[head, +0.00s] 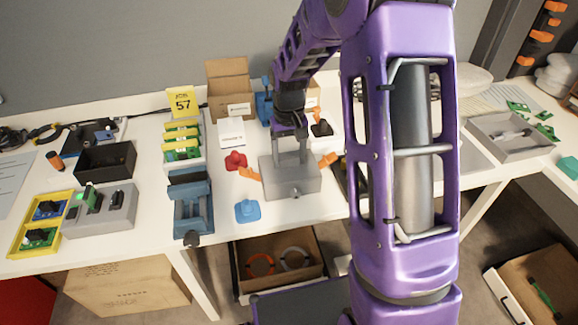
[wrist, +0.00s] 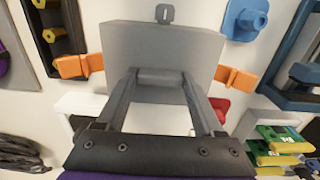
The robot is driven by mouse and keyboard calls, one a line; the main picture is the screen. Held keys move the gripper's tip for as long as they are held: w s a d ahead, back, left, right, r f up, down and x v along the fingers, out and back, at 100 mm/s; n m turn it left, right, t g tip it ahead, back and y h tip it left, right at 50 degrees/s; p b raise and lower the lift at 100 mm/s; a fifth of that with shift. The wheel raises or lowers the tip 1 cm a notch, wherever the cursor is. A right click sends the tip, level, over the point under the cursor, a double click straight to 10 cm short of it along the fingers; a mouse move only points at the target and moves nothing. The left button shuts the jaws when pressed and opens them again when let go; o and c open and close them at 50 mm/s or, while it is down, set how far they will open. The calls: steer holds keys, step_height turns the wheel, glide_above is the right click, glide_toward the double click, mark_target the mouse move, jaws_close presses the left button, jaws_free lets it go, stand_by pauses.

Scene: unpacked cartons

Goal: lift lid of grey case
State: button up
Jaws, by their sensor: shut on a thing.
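The grey case (head: 290,182) stands on the white table in the middle of the head view. Its orange side latches (head: 248,174) stick outward left and right. In the wrist view the grey top of the case (wrist: 160,42) fills the upper middle, with a small grey tab at its edge. My gripper (head: 291,157) is above the case, pointing down. In the wrist view my gripper (wrist: 160,84) is shut on the grey handle (wrist: 160,76) of the lid, a finger at each end. I cannot tell whether the lid is apart from the base.
A red part (head: 236,161) and a blue part (head: 248,210) lie left of the case. A blue-grey vise (head: 190,205) stands further left. A small black block (head: 321,129) and open cardboard box (head: 229,82) are behind.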

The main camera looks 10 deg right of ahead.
mark_target(289, 158)
steer(key=shift+c, duration=1.2)
steer(key=shift+r, duration=0.1)
step_height(289, 158, up, 10)
steer(key=p, duration=0.1)
steer(key=shift+p, duration=0.4)
